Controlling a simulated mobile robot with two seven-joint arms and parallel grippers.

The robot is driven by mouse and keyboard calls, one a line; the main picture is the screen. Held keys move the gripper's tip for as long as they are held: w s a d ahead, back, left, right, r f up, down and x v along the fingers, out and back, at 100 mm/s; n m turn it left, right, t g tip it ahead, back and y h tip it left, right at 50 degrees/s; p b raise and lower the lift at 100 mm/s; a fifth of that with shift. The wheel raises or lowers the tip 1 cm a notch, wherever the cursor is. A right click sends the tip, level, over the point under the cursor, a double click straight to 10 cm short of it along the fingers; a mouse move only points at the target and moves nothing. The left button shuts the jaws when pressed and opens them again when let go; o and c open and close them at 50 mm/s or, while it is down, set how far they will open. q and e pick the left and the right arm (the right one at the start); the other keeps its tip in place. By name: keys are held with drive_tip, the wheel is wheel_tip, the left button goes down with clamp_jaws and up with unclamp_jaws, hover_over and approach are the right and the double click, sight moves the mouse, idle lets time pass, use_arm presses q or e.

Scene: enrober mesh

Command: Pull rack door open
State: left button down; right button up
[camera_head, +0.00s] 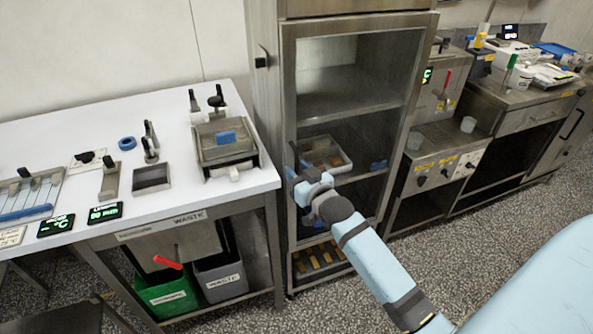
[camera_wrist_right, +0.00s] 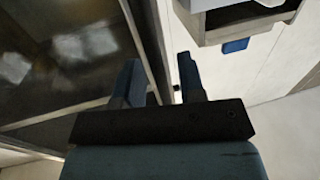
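The rack is a tall steel cabinet in the middle of the head view, with a framed, glazed-looking rack door (camera_head: 417,95) on its front. The door appears shut or nearly so; I cannot tell if it is slightly ajar. My right gripper (camera_head: 295,176) is at the door's left edge, about mid-height. In the right wrist view its two fingers (camera_wrist_right: 160,85) stand apart, with the steel door edge (camera_wrist_right: 150,45) running down between them. No clear grip shows, and any handle there is hidden. My left gripper is not in view.
A white worktable (camera_head: 75,150) with tools and small devices stands left of the rack. Green (camera_head: 165,296) and grey (camera_head: 222,281) bins are beneath it. Steel counters (camera_head: 480,100) stand to the right. Speckled floor in front of the rack is open apart from my right arm.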

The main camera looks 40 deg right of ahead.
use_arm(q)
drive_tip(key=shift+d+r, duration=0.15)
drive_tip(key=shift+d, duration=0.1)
use_arm(e)
drive_tip(key=shift+w, duration=0.25)
clamp_jaws()
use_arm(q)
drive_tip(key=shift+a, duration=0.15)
use_arm(e)
drive_tip(key=shift+s, duration=0.1)
